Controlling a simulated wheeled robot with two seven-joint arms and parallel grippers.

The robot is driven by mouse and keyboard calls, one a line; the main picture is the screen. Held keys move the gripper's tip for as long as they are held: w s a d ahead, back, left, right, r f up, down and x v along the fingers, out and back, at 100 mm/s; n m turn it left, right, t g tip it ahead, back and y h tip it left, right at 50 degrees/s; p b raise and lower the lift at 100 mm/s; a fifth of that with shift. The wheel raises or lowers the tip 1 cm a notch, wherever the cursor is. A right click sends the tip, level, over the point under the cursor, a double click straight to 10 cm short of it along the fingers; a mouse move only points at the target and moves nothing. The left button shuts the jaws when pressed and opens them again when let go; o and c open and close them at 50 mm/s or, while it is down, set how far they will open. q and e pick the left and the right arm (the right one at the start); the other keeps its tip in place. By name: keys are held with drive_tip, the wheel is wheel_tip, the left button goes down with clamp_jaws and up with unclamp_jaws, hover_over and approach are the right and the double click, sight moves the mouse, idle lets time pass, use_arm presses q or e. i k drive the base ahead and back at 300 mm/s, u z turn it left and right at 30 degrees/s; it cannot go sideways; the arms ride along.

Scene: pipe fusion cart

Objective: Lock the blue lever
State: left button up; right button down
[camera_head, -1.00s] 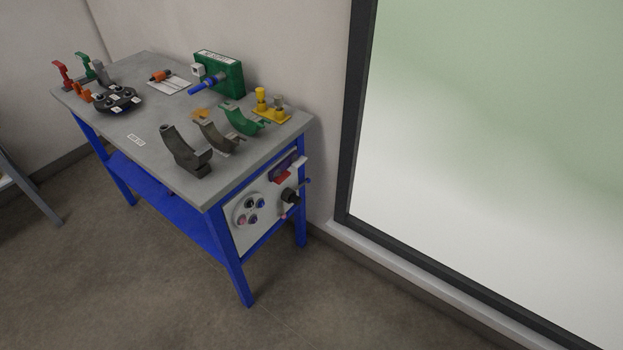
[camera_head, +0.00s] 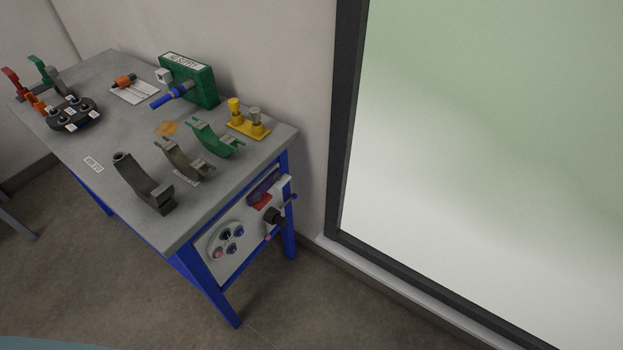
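The blue lever (camera_head: 162,101) sticks out to the lower left from the front of a green box (camera_head: 196,84) with a white label on top. The box stands at the back edge of the grey cart top (camera_head: 118,137). The lever lies roughly level over the table, and its far end joins a grey fitting on the box. I cannot tell its lock state from here. Neither of my grippers shows in the view.
Dark, brown and green curved clamps (camera_head: 215,138) stand near the cart's front right. A yellow block with posts (camera_head: 249,120) sits at the right corner. A control panel (camera_head: 232,240) with knobs is on the cart's end. Open floor lies in front; a window is right.

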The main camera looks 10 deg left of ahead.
sight(293, 197)
drive_tip(key=u, duration=0.6)
drive_tip(key=i, duration=0.85)
drive_tip(key=u, duration=0.85)
